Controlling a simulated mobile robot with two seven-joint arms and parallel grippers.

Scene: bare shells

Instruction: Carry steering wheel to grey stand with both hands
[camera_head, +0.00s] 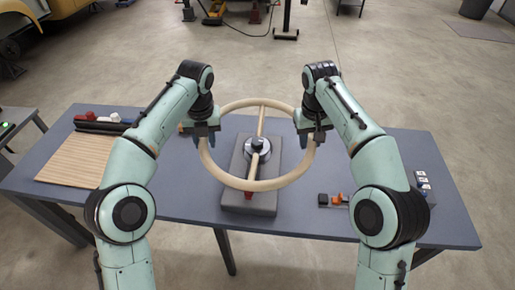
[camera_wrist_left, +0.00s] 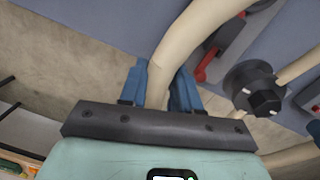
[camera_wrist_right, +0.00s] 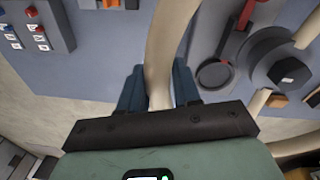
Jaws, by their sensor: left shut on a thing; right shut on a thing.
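The steering wheel (camera_head: 257,186) has a pale wooden rim, two spokes in line and a dark hub (camera_head: 258,147). It is in the middle of the head view, over the grey stand (camera_head: 262,205), which lies on the table. The wheel appears raised above the stand; the exact gap is unclear. My left gripper (camera_head: 205,138) is shut on the rim's left side; the rim passes between its blue fingers in the left wrist view (camera_wrist_left: 160,85). My right gripper (camera_head: 307,135) is shut on the right side, likewise in the right wrist view (camera_wrist_right: 158,88). A red lever (camera_wrist_right: 247,14) shows at the stand.
The blue-grey table (camera_head: 350,228) holds a ribbed wooden board (camera_head: 80,158) and a dark tray (camera_head: 98,127) of coloured pieces at left. Small orange and black items (camera_head: 335,199) and a switch box (camera_head: 424,184) are at right. Bare tabletop lies between these and the stand.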

